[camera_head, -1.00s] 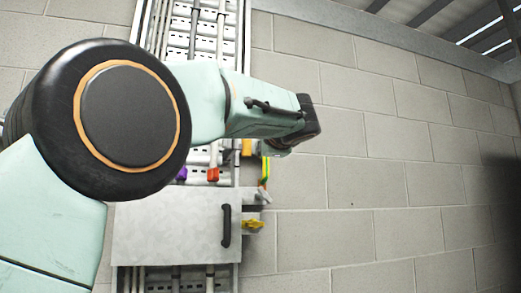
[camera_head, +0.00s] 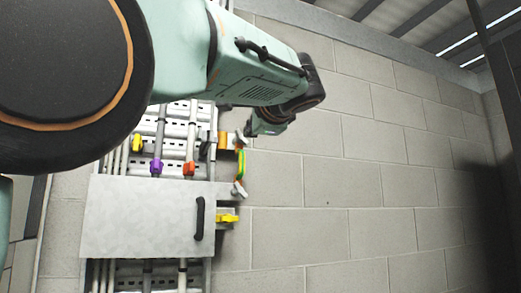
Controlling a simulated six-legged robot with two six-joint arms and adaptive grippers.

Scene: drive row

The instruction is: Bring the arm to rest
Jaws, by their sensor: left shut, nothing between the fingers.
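My left arm comes in from the left, large and close, with a mint link running to a dark wrist at the upper middle. My left gripper (camera_head: 254,130) is small and mostly hidden behind the wrist. It is shut with nothing in it and hangs in front of the wall, just right of the cable rack. My right gripper is not in view.
A grey metal panel (camera_head: 140,218) with a black handle (camera_head: 199,218) covers part of a cable rack. A yellow lever (camera_head: 228,218), a yellow-green cable (camera_head: 241,166), an orange fitting (camera_head: 189,168) and a purple one (camera_head: 156,167) are nearby. The block wall (camera_head: 390,190) is bare to the right.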

